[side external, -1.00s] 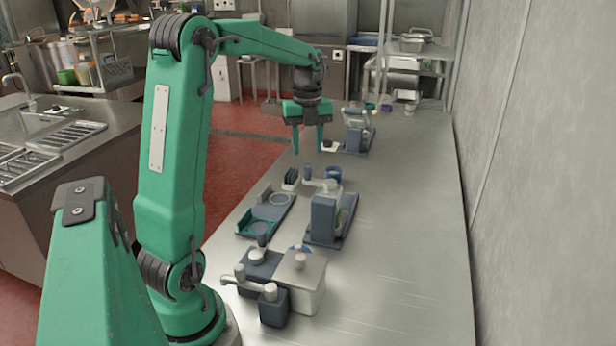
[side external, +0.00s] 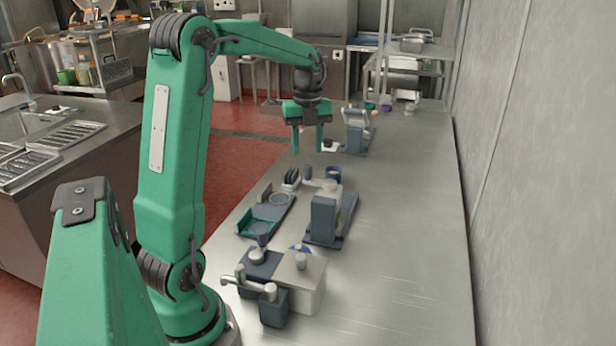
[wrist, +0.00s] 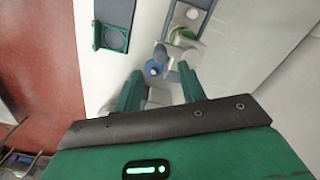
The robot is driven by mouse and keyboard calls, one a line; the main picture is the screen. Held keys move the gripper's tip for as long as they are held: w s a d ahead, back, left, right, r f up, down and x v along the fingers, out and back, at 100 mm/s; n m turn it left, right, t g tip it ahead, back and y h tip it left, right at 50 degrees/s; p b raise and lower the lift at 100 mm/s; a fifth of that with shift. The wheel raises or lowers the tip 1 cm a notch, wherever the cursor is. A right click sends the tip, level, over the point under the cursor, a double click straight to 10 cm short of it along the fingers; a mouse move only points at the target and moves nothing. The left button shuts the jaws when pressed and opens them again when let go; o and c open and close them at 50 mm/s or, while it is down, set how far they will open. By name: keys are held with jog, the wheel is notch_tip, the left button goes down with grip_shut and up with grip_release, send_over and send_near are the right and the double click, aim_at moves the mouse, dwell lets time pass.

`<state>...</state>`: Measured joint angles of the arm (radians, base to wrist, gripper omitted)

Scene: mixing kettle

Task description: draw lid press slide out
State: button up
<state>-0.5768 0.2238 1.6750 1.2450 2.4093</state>
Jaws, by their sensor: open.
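My gripper (side external: 308,150) hangs with its two green fingers pointing down, beyond the near group of fixtures and left of the far dark-based fixture (side external: 356,130). The fingers are apart and hold nothing visible. In the wrist view my gripper (wrist: 157,75) is also open, with a pale grey part (wrist: 158,97) between its fingers. I cannot tell whether anything touches. The pale box with a knobbed lid (side external: 304,280) stands at the near end, beside a dark block (side external: 258,270). Which part is the draw lid is unclear.
A dark tray with a green ring frame (side external: 258,226) lies at the bench's left edge. The steel bench (side external: 400,230) is clear on the right, up to the wall.

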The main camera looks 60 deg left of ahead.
jog(key=shift+r, duration=0.1)
jog(key=shift+c, duration=0.2)
notch_tip(320, 180, up, 5)
jog(key=shift+w+a+g+h, duration=0.5)
jog(key=shift+w+a+g, duration=0.35)
jog(key=shift+w, duration=4.15)
notch_tip(320, 180, down, 18)
jog(key=shift+r, duration=0.15)
jog(key=shift+d, duration=0.1)
jog(key=shift+s+d+f, duration=0.15)
jog(key=shift+f, duration=1.2)
jog(key=shift+s+d+f, duration=0.2)
jog(key=shift+f, duration=1.1)
jog(key=shift+s+d+f, duration=0.15)
jog(key=shift+f, duration=1.2)
jog(key=shift+f, duration=0.1)
jog(key=shift+c, duration=0.2)
